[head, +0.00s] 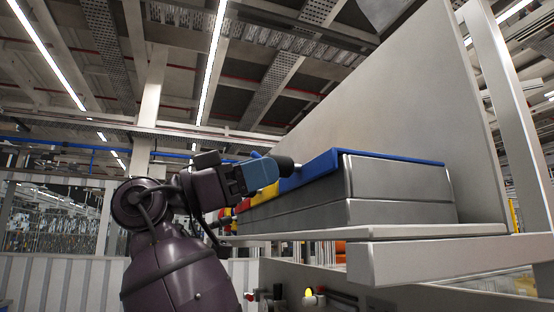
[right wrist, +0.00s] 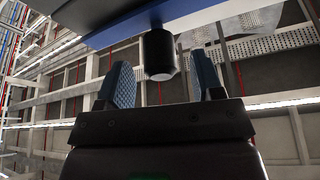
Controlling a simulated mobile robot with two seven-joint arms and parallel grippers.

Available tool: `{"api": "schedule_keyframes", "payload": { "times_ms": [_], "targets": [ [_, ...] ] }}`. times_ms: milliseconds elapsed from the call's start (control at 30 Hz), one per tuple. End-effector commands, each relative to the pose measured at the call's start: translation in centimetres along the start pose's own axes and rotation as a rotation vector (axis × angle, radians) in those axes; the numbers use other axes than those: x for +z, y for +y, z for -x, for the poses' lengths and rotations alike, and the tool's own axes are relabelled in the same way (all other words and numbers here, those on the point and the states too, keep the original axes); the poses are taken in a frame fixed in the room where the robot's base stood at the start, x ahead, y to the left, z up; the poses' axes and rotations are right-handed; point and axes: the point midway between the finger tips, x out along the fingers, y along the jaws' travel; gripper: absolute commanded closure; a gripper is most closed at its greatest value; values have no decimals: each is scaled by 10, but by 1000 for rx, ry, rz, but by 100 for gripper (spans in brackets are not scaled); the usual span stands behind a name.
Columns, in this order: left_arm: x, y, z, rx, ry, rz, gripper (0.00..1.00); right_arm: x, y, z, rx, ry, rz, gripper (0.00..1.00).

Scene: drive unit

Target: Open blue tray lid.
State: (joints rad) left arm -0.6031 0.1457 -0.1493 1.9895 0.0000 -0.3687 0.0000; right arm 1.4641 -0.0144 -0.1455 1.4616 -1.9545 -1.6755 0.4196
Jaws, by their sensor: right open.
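The blue lid (head: 375,157) lies flat on top of the nearest grey tray (head: 400,189) on the shelf, and looks shut. A black round handle (head: 285,165) sticks out from the lid's front side. In the right wrist view the blue lid's edge (right wrist: 192,9) crosses the top, with the handle (right wrist: 159,52) below it. My right gripper (head: 262,168) is at the handle. Its two blue fingers (right wrist: 165,80) are open, one on each side of the handle, with gaps visible on both sides. My left gripper is not in view.
A yellow lid (head: 265,194) and a red lid farther along (head: 242,206) belong to trays behind the blue one. The pale shelf edge (head: 440,257) runs below the trays. A tall grey panel (head: 390,90) rises behind them.

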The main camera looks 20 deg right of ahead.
Motion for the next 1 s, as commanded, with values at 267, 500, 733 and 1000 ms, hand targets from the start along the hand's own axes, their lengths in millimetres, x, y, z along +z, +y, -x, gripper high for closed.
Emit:
{"api": "schedule_keyframes", "payload": {
  "times_ms": [267, 500, 733, 1000],
  "targets": [
    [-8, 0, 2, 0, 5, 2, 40, 0, 0, -29, 1, -1, 0, 39],
    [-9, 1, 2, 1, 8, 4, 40, 0, 0, -34, 0, 1, 1, 39],
    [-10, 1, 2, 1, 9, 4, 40, 0, 0, -34, 0, 0, 1, 53],
    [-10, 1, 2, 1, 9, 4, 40, 0, 0, -33, 0, 0, 0, 95]
  ]
}}
